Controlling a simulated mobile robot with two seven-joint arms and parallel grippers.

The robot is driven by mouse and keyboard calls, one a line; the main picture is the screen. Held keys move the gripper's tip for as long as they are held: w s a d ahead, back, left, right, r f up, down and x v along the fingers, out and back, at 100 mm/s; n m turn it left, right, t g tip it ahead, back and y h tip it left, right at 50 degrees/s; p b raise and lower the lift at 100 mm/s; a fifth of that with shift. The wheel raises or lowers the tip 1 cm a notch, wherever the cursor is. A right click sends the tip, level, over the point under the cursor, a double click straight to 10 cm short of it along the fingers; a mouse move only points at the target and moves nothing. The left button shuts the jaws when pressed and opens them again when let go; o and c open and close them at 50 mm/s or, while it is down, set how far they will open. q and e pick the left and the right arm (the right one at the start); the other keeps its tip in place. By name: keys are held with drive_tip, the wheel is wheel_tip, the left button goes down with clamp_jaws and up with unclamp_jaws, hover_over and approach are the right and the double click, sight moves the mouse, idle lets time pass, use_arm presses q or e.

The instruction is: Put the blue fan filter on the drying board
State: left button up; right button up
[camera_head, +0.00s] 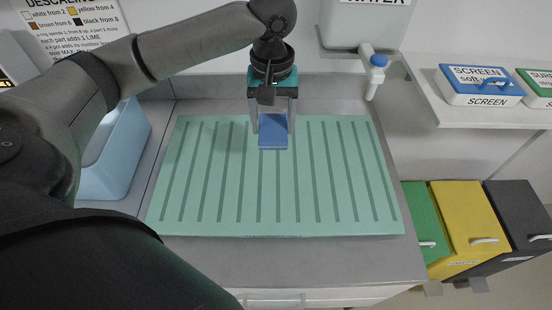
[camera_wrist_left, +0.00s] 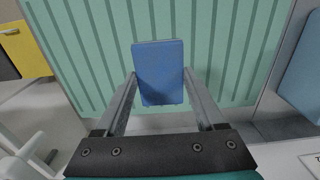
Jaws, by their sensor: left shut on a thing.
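The blue fan filter (camera_head: 272,133) is a small blue block between the fingers of my left gripper (camera_head: 273,128). The gripper is shut on it and points down over the drying board. The filter also shows between the two fingers in the left wrist view (camera_wrist_left: 160,72). The drying board (camera_head: 185,200) is a flat green board with dark grooves on the grey counter. The filter is over the board's upper middle part; I cannot tell whether it touches the board. My right gripper is not in view.
A water tank (camera_head: 365,25) with a blue-topped tap (camera_head: 378,62) stands behind the board. A light blue bin (camera_head: 115,155) is at the left. A shelf at the right holds a box labelled SCREEN (camera_head: 480,85). Green, yellow (camera_head: 468,215) and black bins stand below. Most of the board is clear.

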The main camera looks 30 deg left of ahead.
use_arm(q)
drive_tip(key=b, duration=0.2)
hover_over(274, 175)
wheel_tip(274, 175, down, 10)
drive_tip(key=shift+f, duration=0.5)
wheel_tip(274, 175, down, 4)
drive_tip(key=shift+r, duration=0.2)
drive_tip(key=shift+f, duration=0.2)
drive_tip(key=shift+f, duration=0.1)
drive_tip(key=o, duration=1.3)
